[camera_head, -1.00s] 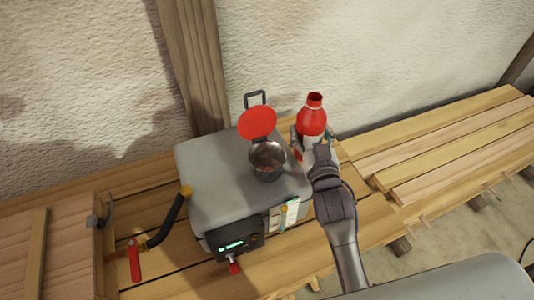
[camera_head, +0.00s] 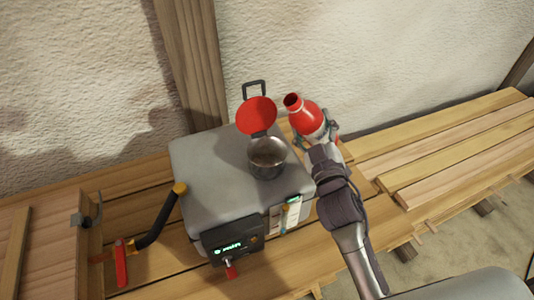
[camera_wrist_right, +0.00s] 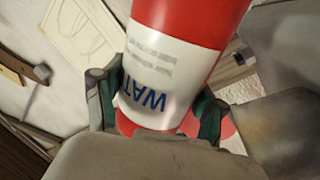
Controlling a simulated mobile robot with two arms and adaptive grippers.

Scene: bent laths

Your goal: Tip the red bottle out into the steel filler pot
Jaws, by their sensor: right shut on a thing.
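The red bottle (camera_head: 306,115) has a white label band and an open neck. In the head view it is tilted to the left, its mouth up and to the right of the pot. My right gripper (camera_head: 321,132) is shut around its lower part. In the right wrist view the bottle (camera_wrist_right: 190,20) fills the middle, with label letters reading "WAT", between the fingers of the gripper (camera_wrist_right: 155,105). The steel filler pot (camera_head: 267,158) stands open on the grey machine, its red lid (camera_head: 257,115) raised behind it. My left gripper is not in view.
The grey machine (camera_head: 205,185) has a lit display (camera_head: 232,247) and a black hose (camera_head: 161,222) at its left. Wooden laths (camera_head: 450,145) lie to the right. A wooden box (camera_head: 45,240) stands at left. A rough wall rises behind.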

